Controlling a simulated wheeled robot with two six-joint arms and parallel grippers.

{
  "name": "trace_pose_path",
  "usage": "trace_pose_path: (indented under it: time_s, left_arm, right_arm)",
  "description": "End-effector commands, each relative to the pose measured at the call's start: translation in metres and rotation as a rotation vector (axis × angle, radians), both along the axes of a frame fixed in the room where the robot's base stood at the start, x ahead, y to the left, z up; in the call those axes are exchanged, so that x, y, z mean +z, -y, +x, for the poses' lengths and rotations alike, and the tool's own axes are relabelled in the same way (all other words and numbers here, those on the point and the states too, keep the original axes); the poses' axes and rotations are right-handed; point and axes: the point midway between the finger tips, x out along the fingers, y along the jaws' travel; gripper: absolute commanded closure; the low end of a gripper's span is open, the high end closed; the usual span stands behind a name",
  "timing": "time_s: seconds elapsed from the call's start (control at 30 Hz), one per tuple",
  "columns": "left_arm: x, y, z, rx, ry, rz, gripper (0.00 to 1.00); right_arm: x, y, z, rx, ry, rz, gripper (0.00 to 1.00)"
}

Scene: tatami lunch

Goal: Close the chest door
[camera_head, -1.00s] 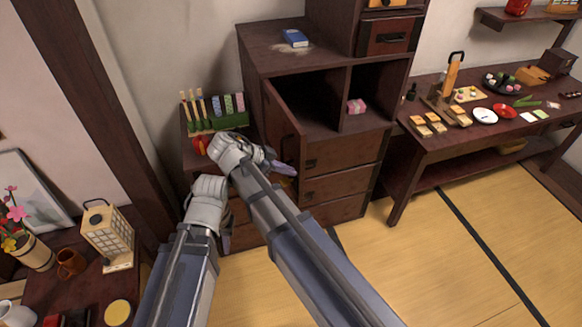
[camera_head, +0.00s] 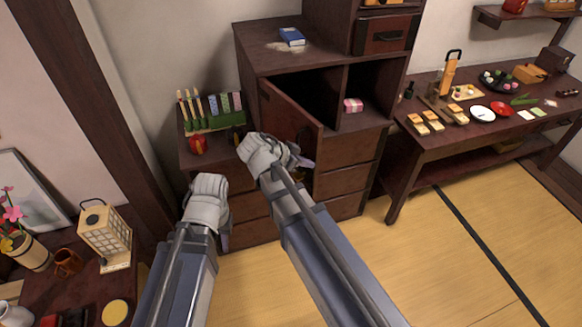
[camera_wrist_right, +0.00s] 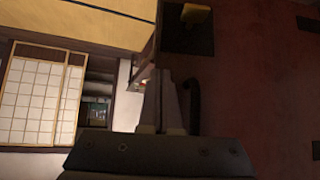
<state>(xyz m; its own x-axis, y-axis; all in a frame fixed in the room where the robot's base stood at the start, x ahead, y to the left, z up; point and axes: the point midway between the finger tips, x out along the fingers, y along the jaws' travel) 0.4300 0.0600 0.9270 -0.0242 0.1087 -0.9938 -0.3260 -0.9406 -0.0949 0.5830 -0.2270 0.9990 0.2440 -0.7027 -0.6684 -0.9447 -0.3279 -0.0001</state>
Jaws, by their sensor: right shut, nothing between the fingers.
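The chest (camera_head: 335,150) is dark wood with an upper cubby split by a divider. Its door (camera_head: 292,108) is hinged at the left and stands partly open in front of the left compartment (camera_head: 310,88), whose inside still shows. My right gripper (camera_head: 300,160) is shut and empty at the outer face of the door, near its lower edge; I cannot tell if it touches. In the right wrist view the shut fingers (camera_wrist_right: 166,100) are beside a dark curved handle (camera_wrist_right: 194,103) and a reddish-brown panel. My left gripper (camera_head: 225,238) hangs at lower left, fingers mostly hidden.
A pink-striped bundle (camera_head: 353,105) sits in the right compartment. A blue box (camera_head: 292,37) lies on the chest top. A low cabinet left of the chest carries a green rack (camera_head: 215,122) and a red object (camera_head: 198,144). A side table (camera_head: 400,170) stands right; the tatami is clear.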

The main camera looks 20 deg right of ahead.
Motion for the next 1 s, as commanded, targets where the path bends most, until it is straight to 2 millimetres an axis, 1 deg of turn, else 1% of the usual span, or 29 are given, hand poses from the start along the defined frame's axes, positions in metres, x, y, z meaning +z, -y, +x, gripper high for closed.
trace_pose_path:
  time_s: [0.03,0.2,0.27,0.5,0.67,0.8,1.0]
  left_arm:
    - [0.000,0.000,0.000,0.000,0.000,0.000,0.74]
    - [0.000,0.000,0.000,0.000,0.000,0.000,0.74]
    - [0.000,0.000,0.000,0.000,0.000,0.000,0.74]
    - [0.000,0.000,0.000,0.000,0.000,0.000,0.74]
    - [0.000,0.000,0.000,0.000,0.000,0.000,0.74]
    - [0.000,0.000,0.000,0.000,0.000,0.000,0.74]
    - [0.000,0.000,0.000,0.000,0.000,0.000,0.74]
  right_arm:
    - [0.000,0.017,-0.002,0.034,0.002,0.001,1.00]
    - [0.000,0.065,0.016,0.193,0.002,0.000,1.00]
    - [0.000,0.081,0.024,0.251,0.002,0.000,1.00]
    - [0.000,0.140,0.067,0.477,0.004,0.000,1.00]
    - [0.000,0.173,0.104,0.612,0.006,0.001,1.00]
    - [0.000,0.197,0.138,0.610,0.002,0.001,1.00]
    - [0.000,0.222,0.186,0.613,0.001,0.000,1.00]
